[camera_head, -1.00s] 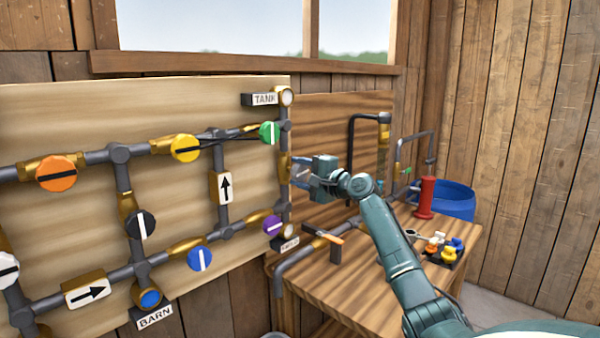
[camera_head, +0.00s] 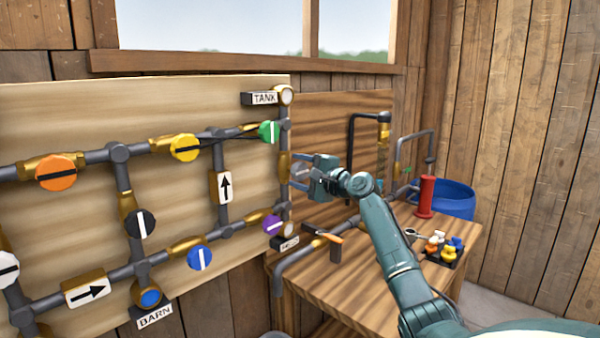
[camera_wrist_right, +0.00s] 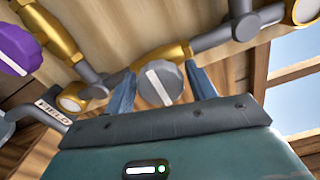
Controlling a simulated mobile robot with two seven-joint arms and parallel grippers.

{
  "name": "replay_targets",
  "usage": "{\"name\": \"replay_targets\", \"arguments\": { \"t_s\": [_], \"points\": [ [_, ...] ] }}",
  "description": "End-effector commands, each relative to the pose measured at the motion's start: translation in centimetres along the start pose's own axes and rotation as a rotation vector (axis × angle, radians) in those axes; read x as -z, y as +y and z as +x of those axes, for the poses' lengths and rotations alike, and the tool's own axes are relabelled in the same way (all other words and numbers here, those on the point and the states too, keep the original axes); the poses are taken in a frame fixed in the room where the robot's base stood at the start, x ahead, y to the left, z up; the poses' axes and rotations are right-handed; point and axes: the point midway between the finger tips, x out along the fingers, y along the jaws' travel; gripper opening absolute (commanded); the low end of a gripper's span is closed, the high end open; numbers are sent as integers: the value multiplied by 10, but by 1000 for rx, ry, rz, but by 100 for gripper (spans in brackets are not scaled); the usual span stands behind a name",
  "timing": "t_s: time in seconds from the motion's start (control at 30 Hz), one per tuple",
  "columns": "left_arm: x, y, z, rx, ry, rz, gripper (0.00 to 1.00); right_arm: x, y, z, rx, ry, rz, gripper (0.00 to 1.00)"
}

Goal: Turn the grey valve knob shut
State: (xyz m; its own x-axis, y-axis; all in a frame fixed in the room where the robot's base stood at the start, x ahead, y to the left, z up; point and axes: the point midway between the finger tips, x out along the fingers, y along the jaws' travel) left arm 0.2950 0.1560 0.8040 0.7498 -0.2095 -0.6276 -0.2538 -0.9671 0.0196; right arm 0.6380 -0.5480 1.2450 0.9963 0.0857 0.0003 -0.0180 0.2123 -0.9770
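The grey valve knob (camera_wrist_right: 152,88) with a white stripe sits on a brass fitting, between the fingers of my right gripper (camera_wrist_right: 160,72) in the wrist view. Its stripe lies roughly across the run of the pipe. The fingers stand on either side of the knob; I cannot tell whether they touch it. In the head view my right gripper (camera_head: 291,171) is spread open at the board's right edge, by the vertical pipe between the TANK and lower right labels. The knob is hard to make out there. My left gripper is out of view.
The purple knob (camera_head: 272,225) is just below my right gripper and the green knob (camera_head: 268,132) just above. Blue (camera_head: 200,258), black and yellow (camera_head: 185,148) knobs are further left. A workbench (camera_head: 350,285) with a red cylinder (camera_head: 425,197) stands at the right.

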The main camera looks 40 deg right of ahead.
Motion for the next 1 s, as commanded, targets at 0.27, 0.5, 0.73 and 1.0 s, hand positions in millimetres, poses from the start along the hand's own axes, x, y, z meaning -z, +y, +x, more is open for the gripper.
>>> {"name": "replay_targets", "arguments": {
  "t_s": [0.27, 0.5, 0.73, 1.0],
  "points": [
    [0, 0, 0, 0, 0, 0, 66, 0, 0, 0, 0, 0, -3, 66],
    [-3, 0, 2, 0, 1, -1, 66, 1, 2, -11, -1, 2, -5, 66],
    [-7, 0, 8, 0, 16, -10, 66, 1, 5, -56, -3, 2, -10, 66],
    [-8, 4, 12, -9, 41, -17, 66, 0, 4, -111, -2, 1, -5, 66]
  ]
}}
